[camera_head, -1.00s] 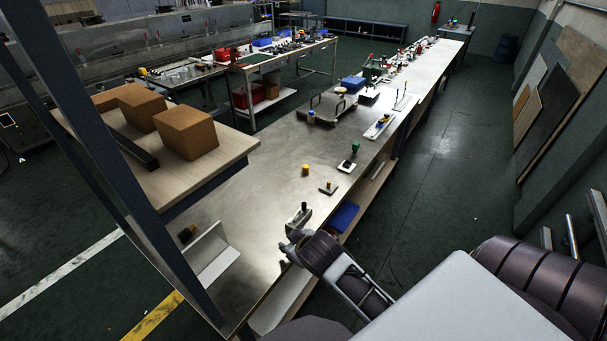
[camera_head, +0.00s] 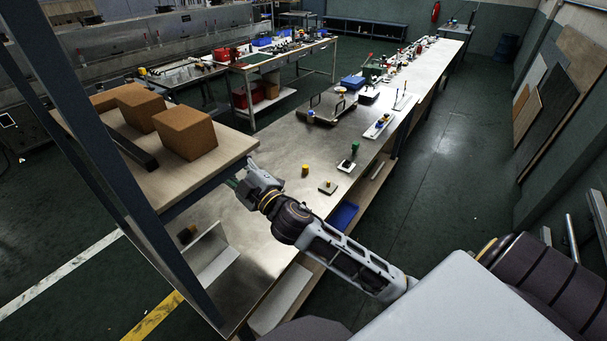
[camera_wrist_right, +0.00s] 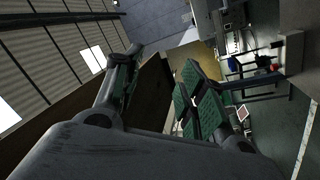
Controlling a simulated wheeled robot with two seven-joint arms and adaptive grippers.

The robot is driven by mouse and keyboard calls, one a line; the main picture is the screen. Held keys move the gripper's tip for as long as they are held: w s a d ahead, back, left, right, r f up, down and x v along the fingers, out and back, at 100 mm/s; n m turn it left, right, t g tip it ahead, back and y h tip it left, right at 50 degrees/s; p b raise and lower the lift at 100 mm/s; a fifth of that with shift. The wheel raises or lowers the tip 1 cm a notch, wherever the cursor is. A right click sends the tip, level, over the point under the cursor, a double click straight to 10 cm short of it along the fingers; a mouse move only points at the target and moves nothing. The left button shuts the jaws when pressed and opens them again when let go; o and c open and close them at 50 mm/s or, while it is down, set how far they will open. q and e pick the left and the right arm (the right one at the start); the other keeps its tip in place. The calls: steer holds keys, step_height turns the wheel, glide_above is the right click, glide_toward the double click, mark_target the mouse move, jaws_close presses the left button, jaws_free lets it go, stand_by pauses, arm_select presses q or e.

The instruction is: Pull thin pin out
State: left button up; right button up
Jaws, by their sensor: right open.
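No part is clearly identifiable as the thin pin. On the metal bench (camera_head: 262,142), a small plate with a yellow knob (camera_head: 328,187) and a white plate with a green-topped peg (camera_head: 349,161) stand right of my right gripper (camera_head: 241,174). A yellow cylinder (camera_head: 305,170) stands nearby. Farther back are a white-and-blue plate with an upright peg (camera_head: 380,126) and a plate with a thin upright rod (camera_head: 403,100). My right gripper is open, beside the wooden shelf's edge; its green-padded fingers show in the right wrist view (camera_wrist_right: 160,78). My left gripper is not in view.
The wooden shelf (camera_head: 232,146) with brown blocks (camera_head: 185,132) is close to my right gripper. A dark post (camera_head: 108,160) stands at left. A white angled piece (camera_head: 213,262) lies at the bench's near end. The floor right of the bench is clear.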

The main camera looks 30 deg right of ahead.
steer(key=s+a+r+n+g+y, duration=0.1)
steer(key=s+a+n+g+y, duration=0.1)
steer(key=a+n+g+y, duration=0.7)
steer(key=s+a+r+n+g+y, duration=0.1)
steer(key=s+a+n+g+y, duration=0.25)
steer(key=n, duration=0.95)
steer(key=d+f+n+g+h, duration=0.5)
steer(key=d+f+g+h, duration=0.1)
steer(key=f, duration=0.4)
steer(key=w+d+f+h, duration=0.1)
steer(key=d+h, duration=0.5)
steer(key=d, duration=0.7)
steer(key=w+d+f+m+g+h, duration=0.1)
steer(key=d+h, duration=0.4)
steer(key=d, duration=0.8)
steer(key=shift+w+d+f+h, duration=0.2)
steer(key=shift+d+f+h, duration=0.05)
steer(key=shift+h, duration=0.1)
steer(key=shift+f, duration=0.1)
